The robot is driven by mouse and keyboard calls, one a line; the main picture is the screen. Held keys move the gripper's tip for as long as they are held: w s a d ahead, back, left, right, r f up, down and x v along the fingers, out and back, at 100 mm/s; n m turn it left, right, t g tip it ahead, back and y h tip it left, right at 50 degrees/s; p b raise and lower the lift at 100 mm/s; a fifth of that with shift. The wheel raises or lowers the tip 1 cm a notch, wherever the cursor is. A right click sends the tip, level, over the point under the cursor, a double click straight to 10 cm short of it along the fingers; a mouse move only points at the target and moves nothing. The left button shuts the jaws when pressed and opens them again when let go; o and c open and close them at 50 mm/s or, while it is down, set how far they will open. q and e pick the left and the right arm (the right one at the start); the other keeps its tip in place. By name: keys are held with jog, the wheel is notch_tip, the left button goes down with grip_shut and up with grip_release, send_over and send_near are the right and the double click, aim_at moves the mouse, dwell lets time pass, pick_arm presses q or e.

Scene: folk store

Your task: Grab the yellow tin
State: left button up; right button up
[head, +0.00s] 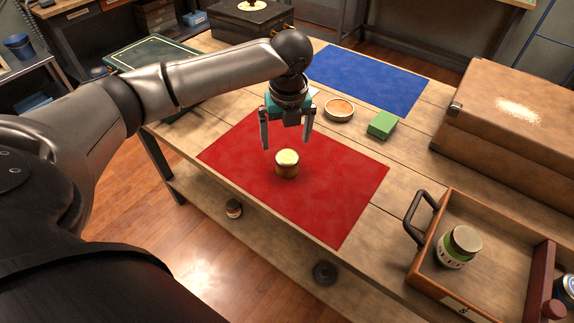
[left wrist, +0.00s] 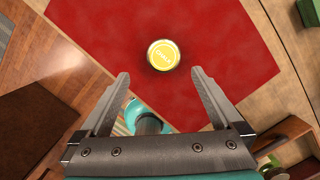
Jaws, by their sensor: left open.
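The yellow tin (head: 287,163) stands upright on the red mat (head: 335,205), with a pale yellow lid and a golden-brown side. In the left wrist view its round yellow lid (left wrist: 163,55) shows from above, with lettering too small to read. My left gripper (head: 286,143) is open and empty, its fingers pointing down above the mat near the tin. In the left wrist view the tin lies just beyond the fingertips (left wrist: 159,73), roughly centred between them and apart from both. My right gripper is not in view.
A blue mat (head: 370,78), a round orange-topped dish (head: 339,110) and a green block (head: 383,125) lie behind the red mat. A wooden tray (head: 490,226) with a green-banded jar (head: 459,247) stands at right, near a large brown case (head: 510,125). The red mat around the tin is clear.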

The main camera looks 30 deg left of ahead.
aim_at(287, 156)
pick_arm(q)
jog(key=f, duration=0.2)
jog(key=f+b, duration=0.1)
jog(key=f, duration=0.1)
jog(key=shift+w+a+f, duration=0.1)
jog(key=shift+w+a, duration=0.1)
jog(key=shift+w, duration=0.05)
jog(key=f+b, duration=0.1)
jog(key=f, duration=0.1)
jog(key=w+f+b, duration=0.1)
jog(key=f, duration=0.2)
jog(key=shift+a, duration=0.2)
jog(key=c, duration=1.3)
jog(key=shift+c, duration=0.4)
